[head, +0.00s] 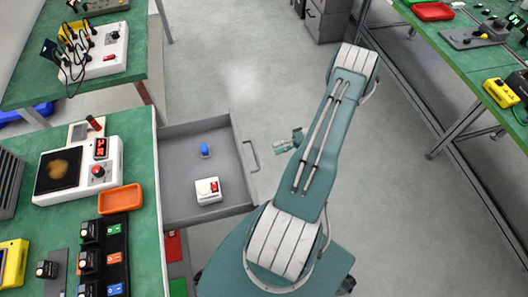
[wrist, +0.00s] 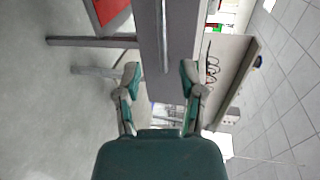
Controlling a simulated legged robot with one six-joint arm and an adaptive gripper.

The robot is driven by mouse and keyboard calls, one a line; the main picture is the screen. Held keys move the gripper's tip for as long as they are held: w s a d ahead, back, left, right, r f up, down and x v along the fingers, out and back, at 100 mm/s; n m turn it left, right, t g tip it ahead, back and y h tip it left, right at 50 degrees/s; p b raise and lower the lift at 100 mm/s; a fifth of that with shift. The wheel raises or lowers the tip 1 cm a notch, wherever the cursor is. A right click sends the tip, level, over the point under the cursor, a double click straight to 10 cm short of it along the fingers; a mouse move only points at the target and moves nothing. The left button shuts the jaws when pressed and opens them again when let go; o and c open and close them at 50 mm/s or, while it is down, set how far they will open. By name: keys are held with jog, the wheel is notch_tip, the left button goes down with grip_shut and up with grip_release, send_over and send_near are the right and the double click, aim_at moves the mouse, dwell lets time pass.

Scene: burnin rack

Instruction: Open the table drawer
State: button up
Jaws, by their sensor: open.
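The table drawer (head: 222,212) is grey and stands pulled out from the green table at the left, its inside in view. Its handle (head: 250,156) is a grey bar on the front panel, and the bar also shows in the wrist view (wrist: 163,40). A blue object (head: 205,150) and a white box with a red part (head: 208,190) are in the drawer. My gripper (head: 287,142) is right of the handle, apart from it, and partly hidden by my arm. In the wrist view my gripper (wrist: 160,75) is open and empty, facing the drawer front.
The green table (head: 140,140) at the left holds several devices and an orange tray (head: 120,199). Another green table (head: 465,55) runs along the right side. Grey floor (head: 215,60) lies clear between them. A grey cabinet (head: 322,25) stands at the back.

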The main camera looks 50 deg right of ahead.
jog(key=shift+v, duration=1.8)
jog(key=w+a+r+n+g+h, duration=0.25)
jog(key=w+a+r+g, duration=0.3)
jog(key=r, duration=0.55)
jog(key=w+a+r+n+g+h, duration=0.2)
jog(key=w+a+r+g+h, duration=0.15)
jog(key=w+a+r, duration=0.55)
jog(key=s+a+r+n+t+h, duration=0.1)
jog(key=s+a+r+t+h, duration=0.1)
jog(key=s+a+r, duration=0.3)
jog(key=s+a+r+n+t+h, duration=0.1)
jog(key=s+a+r+t+h, duration=0.2)
jog(key=a+r, duration=1)
jog(key=s+h, duration=0.1)
jog(key=s, duration=0.2)
jog(key=shift+s+n+h, duration=0.15)
jog(key=shift+n+h, duration=0.15)
jog(key=shift+n, duration=0.05)
jog(key=shift+s+r, duration=0.1)
jog(key=shift+r, duration=0.05)
